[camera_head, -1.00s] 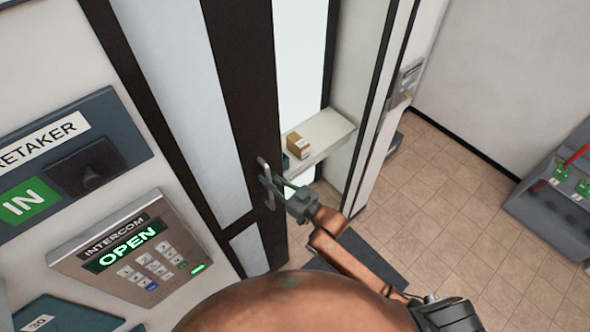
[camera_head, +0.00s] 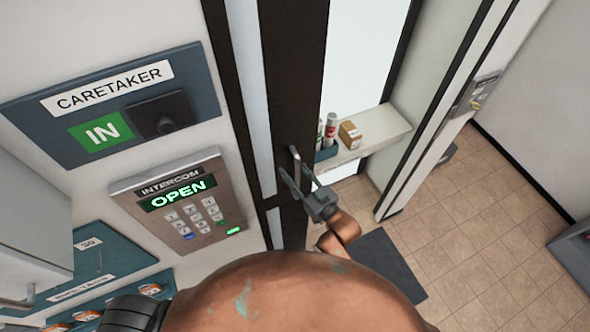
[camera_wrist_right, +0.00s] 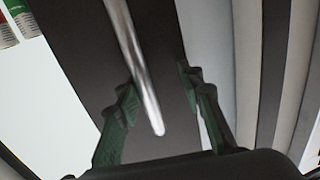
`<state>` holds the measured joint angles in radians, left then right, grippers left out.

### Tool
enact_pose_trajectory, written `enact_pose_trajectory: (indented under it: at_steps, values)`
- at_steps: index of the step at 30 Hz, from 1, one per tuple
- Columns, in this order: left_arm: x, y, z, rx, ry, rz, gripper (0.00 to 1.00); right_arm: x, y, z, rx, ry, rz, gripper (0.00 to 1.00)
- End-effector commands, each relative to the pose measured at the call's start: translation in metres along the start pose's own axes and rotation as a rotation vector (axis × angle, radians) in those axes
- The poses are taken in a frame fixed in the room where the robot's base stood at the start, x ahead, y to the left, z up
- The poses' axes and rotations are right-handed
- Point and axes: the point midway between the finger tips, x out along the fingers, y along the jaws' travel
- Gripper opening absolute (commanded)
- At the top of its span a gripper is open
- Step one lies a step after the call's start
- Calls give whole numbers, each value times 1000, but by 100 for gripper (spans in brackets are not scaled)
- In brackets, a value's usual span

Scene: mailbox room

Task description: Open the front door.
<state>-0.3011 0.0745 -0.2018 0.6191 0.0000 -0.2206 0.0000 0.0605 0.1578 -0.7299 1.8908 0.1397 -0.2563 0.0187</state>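The front door (camera_head: 288,90) has a dark frame with a pale glass strip and stands partly open, with a bright gap to its right. Its silver bar handle (camera_head: 295,158) is upright on the dark stile. My right gripper (camera_head: 297,180) is at the lower part of this handle. In the right wrist view the handle (camera_wrist_right: 138,75) runs between the two green-padded fingers of my right gripper (camera_wrist_right: 157,90). The fingers are spread, with visible space on both sides of the bar. My left gripper is out of view.
The intercom (camera_head: 180,202) reads OPEN on the left wall, below the caretaker panel (camera_head: 115,100). Beyond the gap, a shelf (camera_head: 385,135) holds a small carton (camera_head: 349,134) and a spray can (camera_head: 330,130). A dark mat (camera_head: 385,262) lies on the tiled floor.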

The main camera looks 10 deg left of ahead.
Motion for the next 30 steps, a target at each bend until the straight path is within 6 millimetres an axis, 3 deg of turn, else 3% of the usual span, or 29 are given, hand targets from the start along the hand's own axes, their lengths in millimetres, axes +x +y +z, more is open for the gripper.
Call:
enact_pose_trajectory:
  at_steps: [14,17,30]
  values:
    - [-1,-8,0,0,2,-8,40,-4,-1,-1,2,3,-1,30]
    - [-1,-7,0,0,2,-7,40,-16,-1,0,1,2,-1,30]
    - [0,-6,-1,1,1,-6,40,-101,-1,0,1,1,-2,30]
